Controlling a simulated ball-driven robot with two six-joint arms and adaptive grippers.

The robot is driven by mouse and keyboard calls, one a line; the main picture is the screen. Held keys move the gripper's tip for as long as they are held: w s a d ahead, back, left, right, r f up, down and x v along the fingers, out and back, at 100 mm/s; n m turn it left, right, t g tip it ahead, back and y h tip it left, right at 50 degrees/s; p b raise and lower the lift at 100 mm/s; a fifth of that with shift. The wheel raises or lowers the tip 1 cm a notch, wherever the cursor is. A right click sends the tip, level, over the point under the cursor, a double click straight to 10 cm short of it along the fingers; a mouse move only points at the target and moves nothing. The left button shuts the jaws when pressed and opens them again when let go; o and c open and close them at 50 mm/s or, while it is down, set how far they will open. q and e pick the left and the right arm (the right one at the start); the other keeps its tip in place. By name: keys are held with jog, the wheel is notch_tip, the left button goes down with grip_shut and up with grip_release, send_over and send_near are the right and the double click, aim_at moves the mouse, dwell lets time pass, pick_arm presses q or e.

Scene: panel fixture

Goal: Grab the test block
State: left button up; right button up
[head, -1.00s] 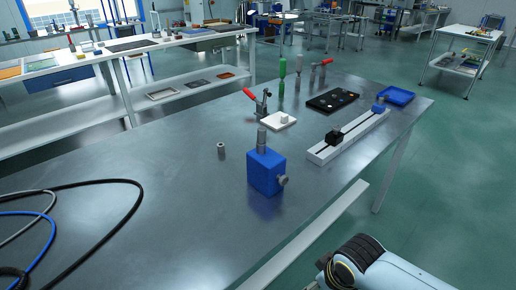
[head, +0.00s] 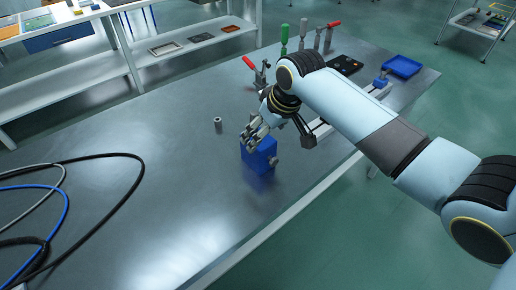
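A blue block (head: 259,157) with a metal knob (head: 275,162) on its right side stands on the grey metal table (head: 150,225). My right arm reaches in from the right, and its gripper (head: 252,137) is at the top of the blue block. The fingers point down and left around where the block's metal cylinder stood. That cylinder is now hidden or cannot be told apart from the fingers. I cannot tell whether the fingers touch or close on anything. My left gripper is not in view.
A small metal cylinder (head: 218,125) stands left of the block. A red-handled clamp (head: 250,64), a green-handled tool (head: 284,38) and a blue tray (head: 403,66) are behind. Black and blue cables (head: 66,215) lie at left. My arm covers much of the white rail.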

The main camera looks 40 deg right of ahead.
aim_at(258, 161)
jog(key=x, duration=0.6)
jog(key=shift+a+f, duration=0.2)
jog(key=shift+f, duration=0.2)
jog(key=c, duration=1.7)
jog(key=shift+r, duration=0.1)
grip_shut()
jog(key=shift+r, duration=0.1)
